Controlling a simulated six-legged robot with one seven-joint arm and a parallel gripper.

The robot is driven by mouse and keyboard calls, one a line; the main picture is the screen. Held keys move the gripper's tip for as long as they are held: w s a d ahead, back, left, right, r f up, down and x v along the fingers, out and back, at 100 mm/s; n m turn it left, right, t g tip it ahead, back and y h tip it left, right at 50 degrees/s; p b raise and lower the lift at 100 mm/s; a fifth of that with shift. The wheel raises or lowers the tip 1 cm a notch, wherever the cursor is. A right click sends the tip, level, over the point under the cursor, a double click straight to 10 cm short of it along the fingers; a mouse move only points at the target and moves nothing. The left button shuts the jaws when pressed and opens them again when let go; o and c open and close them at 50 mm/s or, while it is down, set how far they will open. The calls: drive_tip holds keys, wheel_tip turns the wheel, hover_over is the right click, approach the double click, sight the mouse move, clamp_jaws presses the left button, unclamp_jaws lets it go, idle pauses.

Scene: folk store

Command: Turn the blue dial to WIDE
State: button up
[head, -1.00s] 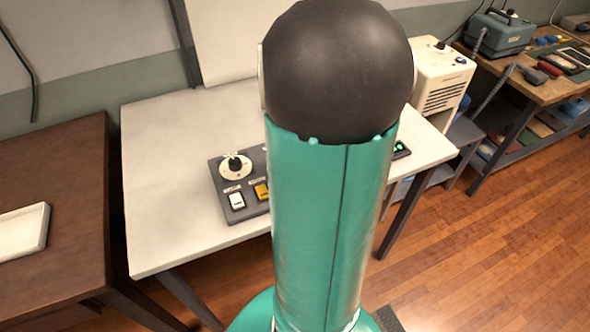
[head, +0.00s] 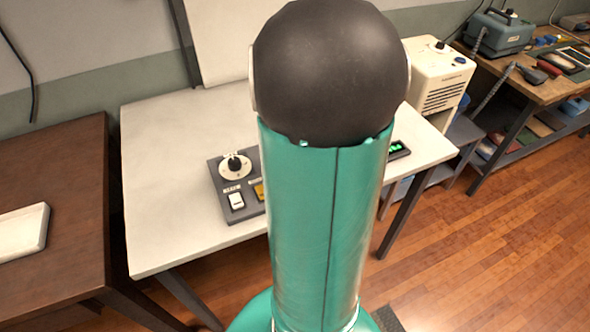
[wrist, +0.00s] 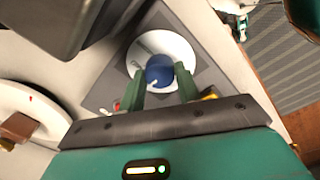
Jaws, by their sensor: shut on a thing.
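The blue dial (wrist: 158,70) sits on a white round plate (wrist: 175,44) on a grey panel in the wrist view. A small pale mark shows on the near side of the dial, and no lettering on the plate is readable. My gripper (wrist: 160,74) has its green fingers on either side of the dial, shut on it. In the head view my arm covers the blue dial and my gripper.
A green-lit display (head: 398,149) is to the right. A brown table (head: 70,180) stands at left.

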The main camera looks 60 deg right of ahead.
drive_tip(key=shift+f, duration=0.1)
drive_tip(key=o, duration=1)
drive_tip(key=shift+r, duration=0.2)
drive_tip(key=r, duration=1.3)
drive_tip(key=shift+s+a+r, duration=0.15)
drive_tip(key=shift+a+r, duration=0.1)
drive_tip(key=shift+a, duration=0.05)
drive_tip(key=a+r+m+t, duration=0.1)
drive_tip(key=a, duration=0.9)
drive_tip(key=w+a+r+m+t, duration=0.1)
drive_tip(key=a+r+m+t, duration=0.1)
drive_tip(key=a, duration=0.8)
drive_tip(key=w+a+r+m+t, duration=0.1)
drive_tip(key=a+r+m+t, duration=0.1)
drive_tip(key=a, duration=0.7)
drive_tip(key=shift+w+a+y, duration=0.25)
drive_tip(key=shift+a+y, duration=0.05)
drive_tip(key=shift+a, duration=0.1)
